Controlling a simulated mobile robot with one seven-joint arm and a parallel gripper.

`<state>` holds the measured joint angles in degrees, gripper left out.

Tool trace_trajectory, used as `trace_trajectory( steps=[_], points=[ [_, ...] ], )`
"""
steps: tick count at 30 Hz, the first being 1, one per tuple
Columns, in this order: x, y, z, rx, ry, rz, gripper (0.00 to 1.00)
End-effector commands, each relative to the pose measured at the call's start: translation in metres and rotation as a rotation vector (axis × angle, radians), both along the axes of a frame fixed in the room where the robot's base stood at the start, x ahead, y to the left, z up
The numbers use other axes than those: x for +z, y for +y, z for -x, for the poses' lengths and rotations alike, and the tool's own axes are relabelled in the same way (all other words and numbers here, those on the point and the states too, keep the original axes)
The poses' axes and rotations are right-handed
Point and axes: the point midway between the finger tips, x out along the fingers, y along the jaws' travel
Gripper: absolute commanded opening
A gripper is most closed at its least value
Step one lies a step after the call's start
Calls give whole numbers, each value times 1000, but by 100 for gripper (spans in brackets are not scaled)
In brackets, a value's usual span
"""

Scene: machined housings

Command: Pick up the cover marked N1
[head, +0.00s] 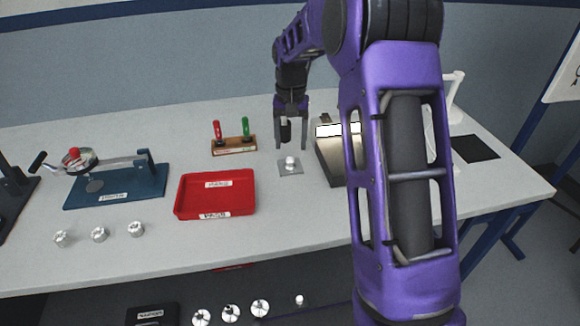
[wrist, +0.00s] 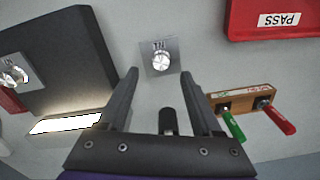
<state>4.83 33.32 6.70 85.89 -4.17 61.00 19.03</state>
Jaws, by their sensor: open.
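The cover marked N1 (head: 290,168) is a small square grey plate with a round silver knob, lying flat on the table between the red tray and a dark-sided box. In the wrist view the cover (wrist: 162,60) lies ahead of the fingertips, and its marking appears upside down beside the knob. My gripper (head: 291,146) is above the cover with its fingers pointing down. In the wrist view my gripper (wrist: 159,75) is open, with nothing between the fingers, and the knob sits roughly between the tips. I see no contact with the cover.
A dark box with a bright top panel (head: 328,131) stands close to the right of the cover. A wooden block with red and green handles (head: 233,149) is behind left. A red tray (head: 216,174) labelled PASS is left. A blue fixture (head: 117,190) stands further left.

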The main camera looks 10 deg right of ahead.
Motion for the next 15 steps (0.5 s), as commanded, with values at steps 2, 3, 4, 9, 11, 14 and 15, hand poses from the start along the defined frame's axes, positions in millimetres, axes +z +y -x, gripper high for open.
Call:
trace_trajectory(
  steps=[2,3,4,9,11,14,15],
  points=[
    [-4,0,0,0,1,0,66],
    [-8,0,0,0,2,-1,66],
    [-11,0,0,0,3,0,66],
    [-37,1,-3,-1,4,1,66],
    [-45,1,-3,-1,3,1,66],
    [-52,1,-3,-1,1,1,66],
    [-53,1,-3,-1,0,1,66]
  ],
)
